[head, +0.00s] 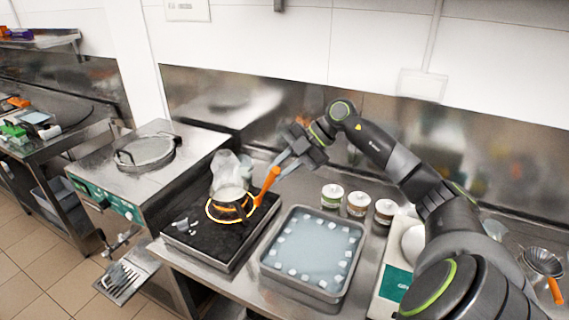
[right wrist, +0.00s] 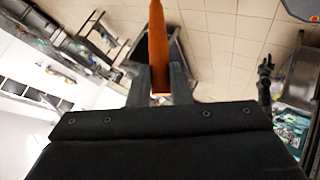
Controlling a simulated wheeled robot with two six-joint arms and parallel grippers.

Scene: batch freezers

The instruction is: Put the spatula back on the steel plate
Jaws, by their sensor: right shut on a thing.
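My right gripper (head: 283,167) is shut on the orange spatula (head: 268,185). The spatula slants down to the left, and its lower end is beside the right side of a round vessel with a yellow rim (head: 208,208). I cannot tell whether they touch. In the right wrist view the spatula (right wrist: 158,45) stands between the two dark fingers. I cannot tell for sure which surface is the steel plate. A small dark arm-like shape (right wrist: 265,85), perhaps my left arm, shows in the right wrist view; its jaws are too small to read.
The vessel stands on a dark flat surface (head: 190,240). A steel tray (head: 345,290) with pale liquid and white pieces is right of it. Several small jars (head: 332,196) stand behind the tray. A steel freezer (head: 100,182) is at left. A strainer (head: 541,262) is at far right.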

